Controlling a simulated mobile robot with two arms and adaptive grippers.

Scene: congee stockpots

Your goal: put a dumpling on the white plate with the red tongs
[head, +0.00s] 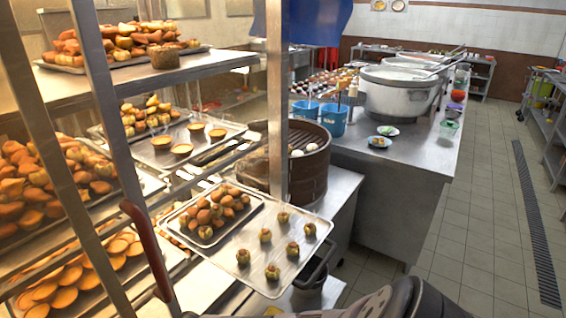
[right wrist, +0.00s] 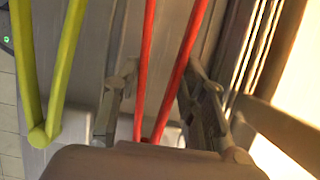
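The red tongs (right wrist: 178,70) show in the right wrist view, their arms spread apart and their hinge low in the picture. The fingers of my right gripper (right wrist: 160,98) are apart, one on each side of the tongs; I see no clear contact with them. Pale round pieces, possibly dumplings (head: 297,153), sit in the round brown steamer (head: 312,180) in the head view. Two small pale plates with food stand on the steel counter, one nearer (head: 379,142) and one farther (head: 388,130); I cannot tell which is the white plate. My left gripper is out of view.
Yellow-green tongs (right wrist: 48,70) lie left of the red ones. A tray (head: 262,262) of small pastries juts out beside the steamer. Metal rack posts (head: 277,100) stand close on the left. Large pots (head: 400,90) and blue containers (head: 333,119) occupy the counter.

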